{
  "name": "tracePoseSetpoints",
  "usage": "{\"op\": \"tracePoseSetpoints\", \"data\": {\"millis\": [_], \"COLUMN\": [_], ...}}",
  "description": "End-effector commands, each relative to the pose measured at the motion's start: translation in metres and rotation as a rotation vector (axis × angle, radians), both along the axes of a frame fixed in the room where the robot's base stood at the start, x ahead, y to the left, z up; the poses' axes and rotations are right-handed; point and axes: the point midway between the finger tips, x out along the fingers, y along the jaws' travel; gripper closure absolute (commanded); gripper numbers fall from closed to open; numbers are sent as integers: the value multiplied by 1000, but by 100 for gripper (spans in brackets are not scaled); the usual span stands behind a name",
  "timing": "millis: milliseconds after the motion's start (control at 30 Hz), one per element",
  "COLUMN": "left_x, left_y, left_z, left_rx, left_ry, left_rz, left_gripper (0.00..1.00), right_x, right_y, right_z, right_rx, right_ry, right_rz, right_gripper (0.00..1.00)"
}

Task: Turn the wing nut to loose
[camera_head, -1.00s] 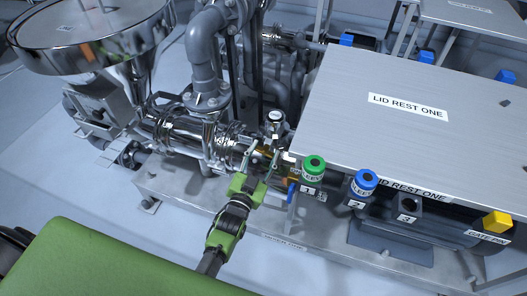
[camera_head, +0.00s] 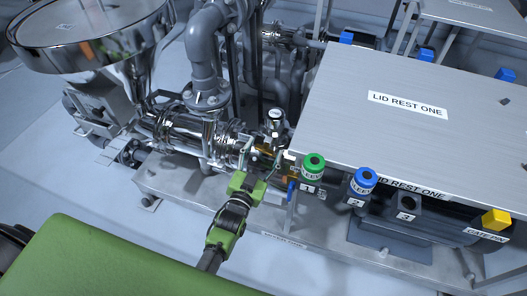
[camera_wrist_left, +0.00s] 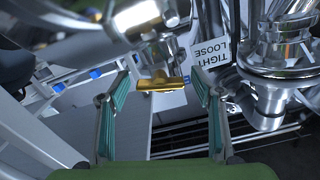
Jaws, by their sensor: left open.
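The wing nut (camera_wrist_left: 161,84) is a brass-coloured piece in the middle of the left wrist view, with a flat bar facing me. In the head view, brass (camera_head: 265,151) shows at the pipe clamp, partly hidden by my fingers. My left gripper (camera_head: 259,157) is open at the clamp. In the left wrist view the two teal-padded fingers (camera_wrist_left: 160,92) stand wide apart, with the wing nut between their tips and a gap on each side. A white label (camera_wrist_left: 212,54) reading TIGHT and LOOSE is right of the nut. My right gripper is not in view.
A steel pipe (camera_head: 178,133) runs left from the clamp towards a large hopper (camera_head: 88,25). A small gauge (camera_head: 274,116) rises just behind the clamp. Green (camera_head: 314,164) and blue (camera_head: 363,182) capped posts stand to the right, before the LID REST ONE table (camera_head: 400,65).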

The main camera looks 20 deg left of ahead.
Motion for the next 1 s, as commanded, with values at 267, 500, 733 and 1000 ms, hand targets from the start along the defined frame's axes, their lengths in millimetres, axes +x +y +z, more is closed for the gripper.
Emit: {"op": "tracePoseSetpoints", "data": {"millis": [267, 500, 733, 1000], "left_x": [-30, -80, -113, -120], "left_y": [1, 3, 4, 4], "left_z": [-2, -2, -1, 0], "left_rx": [0, 0, 0, 0], "left_ry": [4, 4, 2, -1], "left_rz": [0, 0, 0, 0], "left_gripper": [40, 40, 40, 40], "right_x": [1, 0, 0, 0], "right_y": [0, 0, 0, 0], "right_z": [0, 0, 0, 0], "right_rx": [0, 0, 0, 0], "right_ry": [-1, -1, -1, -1], "right_rz": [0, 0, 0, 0], "right_gripper": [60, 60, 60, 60]}}
